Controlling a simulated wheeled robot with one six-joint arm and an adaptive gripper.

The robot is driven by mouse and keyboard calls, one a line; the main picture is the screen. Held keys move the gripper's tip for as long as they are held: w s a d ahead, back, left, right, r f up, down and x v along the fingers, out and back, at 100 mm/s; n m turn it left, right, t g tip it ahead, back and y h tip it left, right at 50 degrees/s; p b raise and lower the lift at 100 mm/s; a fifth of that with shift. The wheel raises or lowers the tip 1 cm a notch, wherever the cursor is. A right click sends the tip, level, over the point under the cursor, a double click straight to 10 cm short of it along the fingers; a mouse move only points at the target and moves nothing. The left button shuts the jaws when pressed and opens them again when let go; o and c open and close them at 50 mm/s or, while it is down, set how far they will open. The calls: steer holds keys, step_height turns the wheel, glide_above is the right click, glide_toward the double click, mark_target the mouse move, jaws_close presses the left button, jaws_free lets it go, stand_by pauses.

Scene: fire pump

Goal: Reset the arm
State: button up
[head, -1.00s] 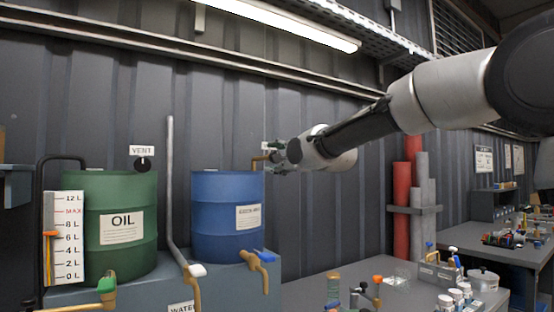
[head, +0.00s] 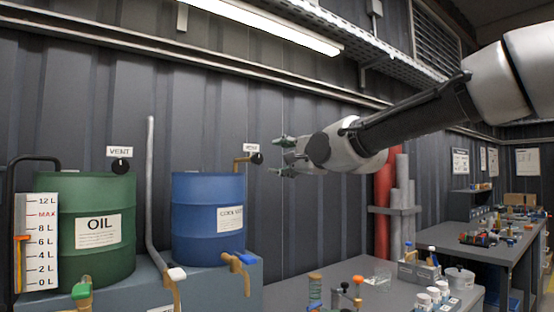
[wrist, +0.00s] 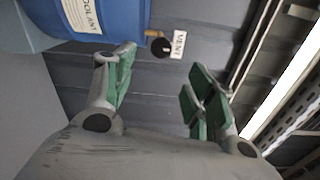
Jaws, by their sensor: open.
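My gripper (head: 287,156) is raised in front of the dark corrugated wall, to the right of the blue drum, with its fingers pointing left. In the wrist view my gripper (wrist: 160,90) has its green-padded fingers spread apart, with nothing between them. My arm reaches in from the upper right in the head view. The blue drum (head: 208,215) stands beyond the fingers, and it also shows at the upper left of the wrist view (wrist: 105,20). A round black vent knob (head: 257,158) is on the wall just left of the fingertips, apparently apart from them; it shows in the wrist view (wrist: 160,47).
A green OIL drum (head: 97,262) with a level gauge (head: 37,240) stands at left. A grey pipe (head: 150,190) rises between the drums. Red and grey cylinders (head: 383,205) stand below my arm. A bench (head: 400,297) holds small items. Space around the gripper looks clear.

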stand_by(0.4)
steer(key=s+d+f+n+g+h, duration=0.25)
steer(key=f+n, duration=0.35)
steer(key=f, duration=0.3)
steer(key=s+d+f+n+g+h, duration=0.2)
steer(key=s+d+f+n+g, duration=0.25)
steer(key=f, duration=0.45)
steer(key=s+d+f+n+g+h, duration=0.1)
steer(key=s+d+f, duration=0.3)
steer(key=s+d, duration=0.3)
steer(key=s+d+f+g+h, duration=0.1)
steer(key=s+d+f, duration=0.3)
steer(key=s+d, duration=0.4)
steer(key=s+d+f+n+g+h, duration=0.1)
steer(key=s+d+f+h, duration=0.2)
steer(key=s+d, duration=0.5)
steer(key=d+f, duration=0.1)
steer(key=d, duration=0.1)
steer(key=shift+s+d+f+n+g, duration=0.25)
steer(key=shift+d+f+n+g, duration=0.05)
steer(key=shift+f+n+g, duration=0.1)
